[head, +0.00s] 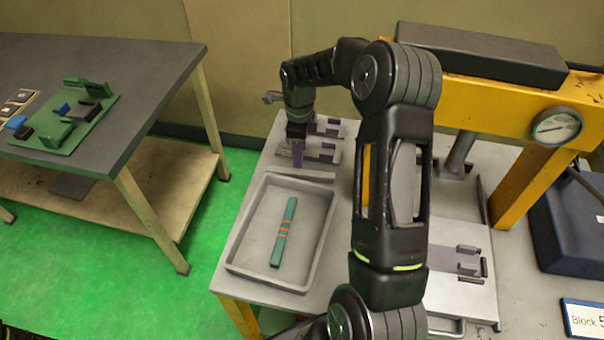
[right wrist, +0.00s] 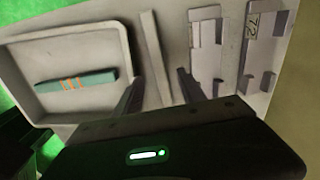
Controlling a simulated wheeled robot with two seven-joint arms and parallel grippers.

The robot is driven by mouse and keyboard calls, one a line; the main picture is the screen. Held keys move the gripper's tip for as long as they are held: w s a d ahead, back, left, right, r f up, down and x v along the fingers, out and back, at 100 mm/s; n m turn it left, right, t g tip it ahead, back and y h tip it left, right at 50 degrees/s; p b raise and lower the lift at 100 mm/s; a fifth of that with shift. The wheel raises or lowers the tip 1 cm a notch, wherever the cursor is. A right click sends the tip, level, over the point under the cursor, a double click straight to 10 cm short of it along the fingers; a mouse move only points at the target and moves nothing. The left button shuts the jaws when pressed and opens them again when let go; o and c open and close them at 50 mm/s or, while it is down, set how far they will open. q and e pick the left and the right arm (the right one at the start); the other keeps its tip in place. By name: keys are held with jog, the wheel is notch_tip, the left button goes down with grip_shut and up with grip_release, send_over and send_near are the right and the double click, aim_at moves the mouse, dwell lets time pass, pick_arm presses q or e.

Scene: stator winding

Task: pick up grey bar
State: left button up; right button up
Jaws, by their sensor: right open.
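A long thin grey bar (head: 305,178) lies on the grey table, along the far rim of the tray, in the head view. In the right wrist view the grey bar (right wrist: 156,58) runs between the tray and the slotted fixtures. My right gripper (head: 297,160) points down above the table just beyond the bar in the head view. In the right wrist view my right gripper (right wrist: 160,80) is open, with one finger on each side of the near part of the bar. The exact height gap is unclear. My left gripper is not in view.
A shallow grey tray (head: 246,270) holds a green bar with orange bands (head: 284,230). Slotted metal fixtures (head: 325,150) stand behind it. A yellow press frame (head: 480,95) with a gauge stands right. A separate dark table (head: 130,110) with parts is at left.

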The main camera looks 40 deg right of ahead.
aim_at(300, 172)
jog(key=shift+f+b, duration=0.3)
jog(key=shift+f, duration=0.65)
notch_tip(300, 172, down, 5)
jog(key=shift+s+r+b, duration=0.15)
jog(key=shift+b, duration=0.85)
jog(key=shift+f, duration=0.3)
jog(key=shift+c, duration=0.4)
grip_shut()
jog(key=shift+r, duration=0.1)
